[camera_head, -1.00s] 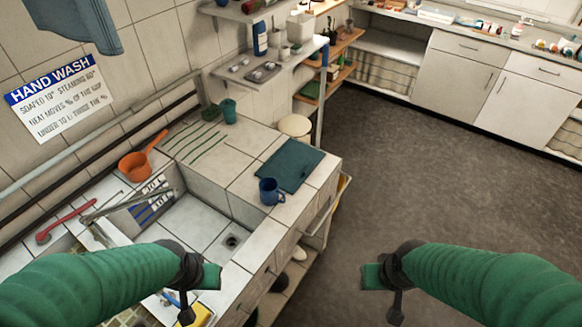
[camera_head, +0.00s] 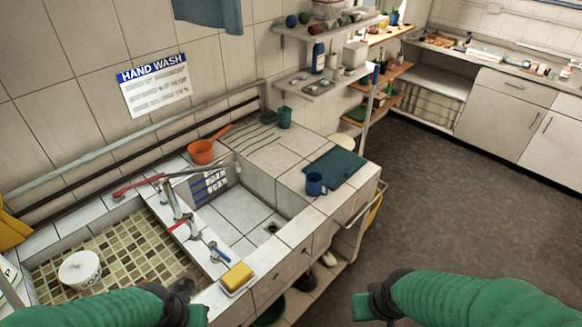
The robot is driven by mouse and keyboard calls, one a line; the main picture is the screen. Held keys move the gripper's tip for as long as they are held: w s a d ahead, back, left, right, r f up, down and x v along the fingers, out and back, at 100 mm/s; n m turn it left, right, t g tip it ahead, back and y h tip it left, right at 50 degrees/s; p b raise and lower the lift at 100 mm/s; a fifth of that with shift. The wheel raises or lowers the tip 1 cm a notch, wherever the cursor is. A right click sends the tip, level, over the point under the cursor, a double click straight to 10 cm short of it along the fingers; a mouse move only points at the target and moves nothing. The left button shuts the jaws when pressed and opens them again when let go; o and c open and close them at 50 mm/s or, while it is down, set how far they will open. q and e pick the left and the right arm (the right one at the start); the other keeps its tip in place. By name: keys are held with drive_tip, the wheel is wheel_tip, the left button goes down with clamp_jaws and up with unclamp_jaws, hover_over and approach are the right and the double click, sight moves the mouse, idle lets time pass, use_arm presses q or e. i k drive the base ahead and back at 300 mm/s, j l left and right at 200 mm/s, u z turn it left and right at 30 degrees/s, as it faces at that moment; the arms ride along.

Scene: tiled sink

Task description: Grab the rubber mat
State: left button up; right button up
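The rubber mat (camera_head: 345,165), a flat dark teal rectangle, lies on the tiled counter near its right edge. A blue mug (camera_head: 315,184) stands at its near-left corner and hides a little of it. My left gripper (camera_head: 195,312) is at the bottom of the view, in front of the sink and well short of the mat. My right gripper (camera_head: 362,306) is over the floor side, nearer the viewer than the mat and apart from it. The finger opening of both grippers cannot be made out.
The sink basin (camera_head: 238,215) lies left of the mat, with taps (camera_head: 178,205) and a yellow sponge (camera_head: 237,276) nearby. An orange pan (camera_head: 202,151) and a teal cup (camera_head: 285,117) stand farther back. Shelves (camera_head: 325,80) hang behind. The floor at right (camera_head: 450,220) is clear.

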sight(337, 166)
drive_tip(key=u, duration=0.45)
drive_tip(key=l+u, duration=0.1)
drive_tip(key=u, duration=0.8)
drive_tip(key=l+u, duration=0.15)
drive_tip(key=u, duration=0.75)
drive_tip(key=l+u, duration=0.1)
drive_tip(key=u, duration=0.4)
drive_tip(key=k+l+u, duration=0.1)
drive_tip(key=k+l, duration=0.2)
drive_tip(key=l, duration=0.3)
drive_tip(key=k+l, duration=0.3)
drive_tip(key=l, duration=0.25)
drive_tip(key=k+l+u, duration=0.15)
drive_tip(key=k+l, duration=0.15)
drive_tip(key=l, duration=0.25)
drive_tip(key=k+l, duration=0.35)
drive_tip(key=l, duration=0.2)
drive_tip(key=k+l+u, duration=0.15)
drive_tip(key=k+l, duration=0.15)
drive_tip(key=l, duration=0.2)
drive_tip(key=k+l, duration=0.65)
drive_tip(key=l, duration=0.25)
